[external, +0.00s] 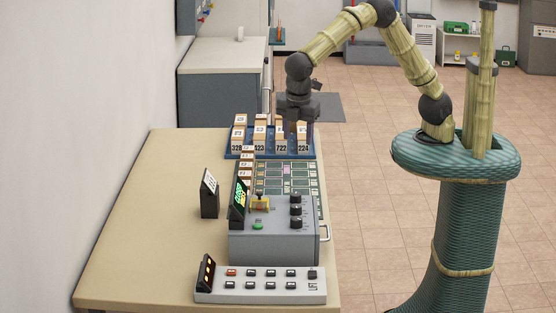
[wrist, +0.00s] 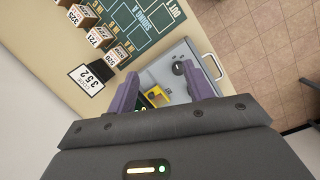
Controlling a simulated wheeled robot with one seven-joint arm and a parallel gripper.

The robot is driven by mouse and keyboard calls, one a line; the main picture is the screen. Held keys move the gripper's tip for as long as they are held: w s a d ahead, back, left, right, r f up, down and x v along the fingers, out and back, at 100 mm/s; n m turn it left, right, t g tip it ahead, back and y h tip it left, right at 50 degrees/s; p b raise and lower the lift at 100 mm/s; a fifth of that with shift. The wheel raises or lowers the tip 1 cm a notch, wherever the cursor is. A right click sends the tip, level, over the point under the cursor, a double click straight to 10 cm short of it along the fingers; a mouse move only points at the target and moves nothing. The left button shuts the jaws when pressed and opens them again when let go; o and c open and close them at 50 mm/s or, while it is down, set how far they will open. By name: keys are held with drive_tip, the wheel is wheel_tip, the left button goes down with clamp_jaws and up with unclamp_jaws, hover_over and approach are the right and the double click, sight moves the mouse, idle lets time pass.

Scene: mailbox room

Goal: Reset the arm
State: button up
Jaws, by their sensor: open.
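My gripper (external: 299,138) hangs with its fingers down over the far right part of the table, at the blue rack (external: 230,155). In the external view its fingers overlap the rack's right end, and I cannot tell whether they touch anything. In the wrist view the two purple fingers of my gripper (wrist: 165,75) stand wide apart with nothing held between them. My arm arches up from its base at the right and bends down to the rack.
The tan table (external: 140,230) holds a grey control box (external: 275,240), a white button panel (external: 260,285), a black card stand (external: 209,195) and a green sorting board (wrist: 135,25). Numbered blocks (wrist: 82,15) stand beside the board. The tiled floor (external: 370,185) between table and base is clear.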

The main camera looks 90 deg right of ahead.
drive_tip(key=s+d+f+m+t+y, duration=0.1)
drive_tip(key=s+d+m, duration=0.5)
drive_tip(key=d, duration=0.4)
drive_tip(key=s+d+f+m+t+y, duration=0.1)
drive_tip(key=s+d+f+m, duration=0.1)
drive_tip(key=s+d+m, duration=0.5)
drive_tip(key=s+d, duration=0.2)
drive_tip(key=d, duration=0.1)
drive_tip(key=shift+s+d+f+t, duration=0.25)
drive_tip(key=shift+d+t, duration=0.05)
drive_tip(key=shift+d, duration=0.1)
idle(1.4)
